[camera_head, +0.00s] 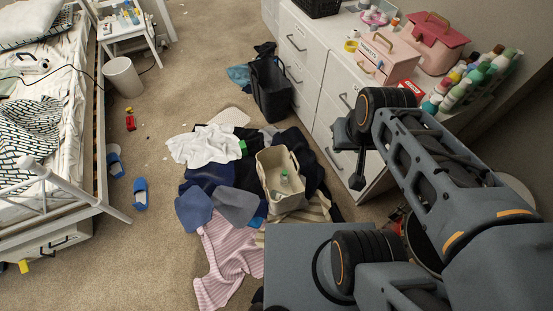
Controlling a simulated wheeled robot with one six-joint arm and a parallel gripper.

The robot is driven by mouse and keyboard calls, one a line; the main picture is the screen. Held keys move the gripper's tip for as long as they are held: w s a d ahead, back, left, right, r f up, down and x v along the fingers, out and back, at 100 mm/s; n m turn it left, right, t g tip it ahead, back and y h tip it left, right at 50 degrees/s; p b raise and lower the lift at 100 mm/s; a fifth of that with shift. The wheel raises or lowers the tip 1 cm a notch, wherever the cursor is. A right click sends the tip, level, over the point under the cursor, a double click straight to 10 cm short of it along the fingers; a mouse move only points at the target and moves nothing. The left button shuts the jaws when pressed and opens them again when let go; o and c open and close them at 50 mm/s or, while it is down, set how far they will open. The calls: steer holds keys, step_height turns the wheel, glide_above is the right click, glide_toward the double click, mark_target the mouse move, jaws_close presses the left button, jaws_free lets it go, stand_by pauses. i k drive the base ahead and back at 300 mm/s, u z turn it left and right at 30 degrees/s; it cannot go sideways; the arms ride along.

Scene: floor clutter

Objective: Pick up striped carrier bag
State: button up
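Two striped things lie in the floor pile: a pink-and-white striped piece (222,255), spread flat like cloth, and a tan striped piece (318,207), mostly hidden. I cannot tell whether either is the striped carrier bag. An open beige bag or basket (265,168) stands in the pile with a small green-topped bottle inside; no stripes are clear on it. A dark open bag (270,90) stands by the drawers. My gripper (357,165) hangs in front of the white drawers, above and right of the pile, apart from it. Its finger gap is not clear.
White drawers (318,75) stand along the right, topped with boxes and bottles. A bed (45,130) is on the left, with blue slippers (140,193) beside it. A white cloth (205,146) and dark clothes cover the middle floor. Carpet is mostly clear between bed and pile.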

mark_target(271, 161)
steer(key=z, duration=2.35)
steer(key=k, duration=1.05)
steer(key=u, duration=2)
steer(key=i, duration=0.5)
steer(key=z, duration=0.05)
